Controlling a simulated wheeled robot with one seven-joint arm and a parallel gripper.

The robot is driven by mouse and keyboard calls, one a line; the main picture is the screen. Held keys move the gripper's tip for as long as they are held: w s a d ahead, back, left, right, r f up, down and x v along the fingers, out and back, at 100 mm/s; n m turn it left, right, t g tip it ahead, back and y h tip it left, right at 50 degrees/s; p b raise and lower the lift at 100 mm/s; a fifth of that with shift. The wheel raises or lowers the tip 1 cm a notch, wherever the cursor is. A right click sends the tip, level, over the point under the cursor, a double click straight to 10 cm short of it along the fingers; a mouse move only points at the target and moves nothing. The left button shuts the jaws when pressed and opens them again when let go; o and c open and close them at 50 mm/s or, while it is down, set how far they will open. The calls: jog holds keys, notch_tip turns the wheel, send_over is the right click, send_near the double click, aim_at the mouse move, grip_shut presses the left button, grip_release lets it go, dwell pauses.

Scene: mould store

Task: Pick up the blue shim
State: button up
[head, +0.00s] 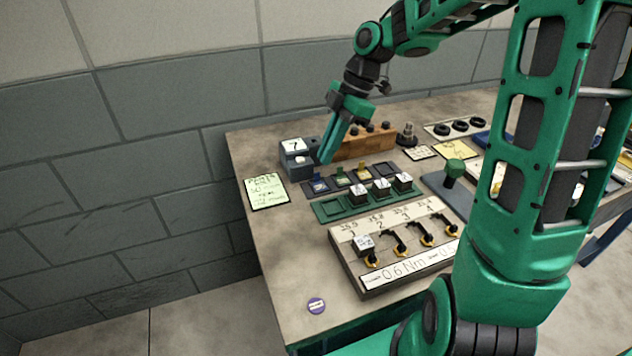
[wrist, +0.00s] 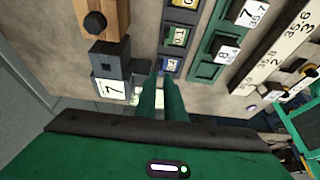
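The blue shim (head: 319,186) lies in the leftmost pocket of a dark holder in the head view, with a small blue upright tab at its back. It also shows in the wrist view (wrist: 171,66), just beyond and right of the fingertips. My gripper (head: 325,158) points down close above and beside the tab in the head view. In the wrist view my gripper (wrist: 160,78) shows a narrow gap between its two green fingers, with nothing seen held. Whether the fingertips touch the tab cannot be told. A green shim (head: 341,180) and a yellow shim (head: 361,175) sit in neighbouring pockets.
A grey block marked 7 (head: 297,150) stands close left of my gripper, and a wooden block (head: 365,145) behind it. The table's front left corner is mostly clear.

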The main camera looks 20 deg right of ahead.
aim_at(320, 181)
jog(key=x, duration=0.5)
jog(key=shift+d+f, duration=0.1)
grip_shut()
jog(key=shift+r, duration=0.8)
notch_tip(320, 181, up, 3)
jog(key=shift+f, duration=0.15)
jog(key=s+a+r, duration=0.6)
jog(key=s+a, duration=0.1)
jog(key=a, duration=0.1)
jog(key=shift+s+a+r, duration=0.35)
jog(key=shift+r, duration=0.05)
